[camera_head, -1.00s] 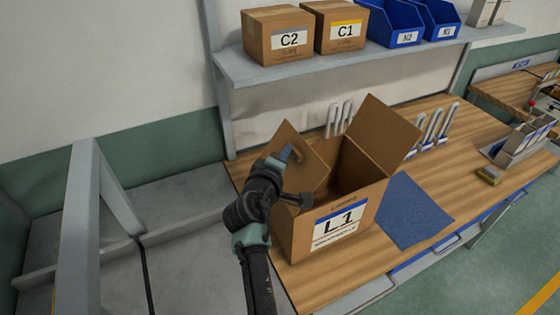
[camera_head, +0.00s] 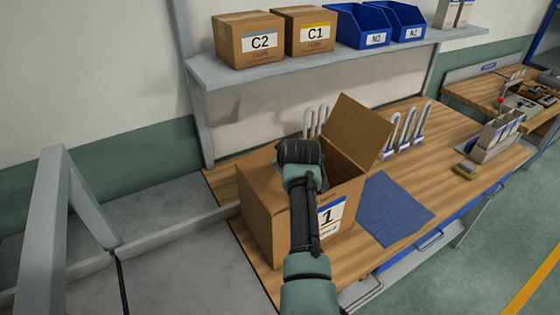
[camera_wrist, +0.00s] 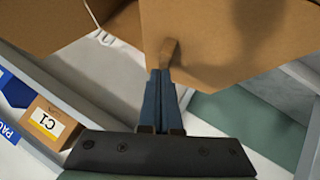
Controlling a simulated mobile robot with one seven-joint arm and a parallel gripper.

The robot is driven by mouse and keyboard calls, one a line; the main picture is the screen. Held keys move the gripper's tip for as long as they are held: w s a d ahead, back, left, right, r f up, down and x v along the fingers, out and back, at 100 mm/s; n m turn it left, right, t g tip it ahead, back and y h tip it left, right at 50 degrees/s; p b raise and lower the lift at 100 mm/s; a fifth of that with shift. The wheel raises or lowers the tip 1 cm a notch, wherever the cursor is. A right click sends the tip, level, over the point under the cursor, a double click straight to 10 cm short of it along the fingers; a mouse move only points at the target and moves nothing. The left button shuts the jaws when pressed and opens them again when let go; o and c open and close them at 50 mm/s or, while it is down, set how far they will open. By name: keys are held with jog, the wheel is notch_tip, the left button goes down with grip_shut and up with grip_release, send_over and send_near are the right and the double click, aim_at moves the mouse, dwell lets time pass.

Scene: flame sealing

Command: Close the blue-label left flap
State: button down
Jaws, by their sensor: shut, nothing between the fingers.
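The cardboard box (camera_head: 262,222) with the blue-striped label (camera_head: 331,214) stands on the wooden bench in the head view. My arm covers part of the label and much of the box top. The right flap (camera_head: 358,134) stands up, tilted outward. The left flap no longer stands up at the left side; how far down it lies is hidden behind my wrist. In the wrist view, my gripper (camera_wrist: 166,75) is shut and empty, its tips at a broad cardboard panel (camera_wrist: 235,45). They look touching or very close; I cannot tell which.
A blue mat (camera_head: 394,209) lies right of the box. Boxes C2 (camera_head: 249,40) and C1 (camera_head: 311,32) and blue bins (camera_head: 362,25) stand on the shelf (camera_head: 290,66) above. White upright holders (camera_head: 405,128) stand behind.

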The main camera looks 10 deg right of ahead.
jog(key=shift+w+d+f+y+b, duration=0.15)
jog(key=shift+d+f+y+b, duration=0.2)
jog(key=shift+f+b, duration=0.5)
jog(key=shift+d+f+b, duration=0.35)
jog(key=shift+b, duration=0.4)
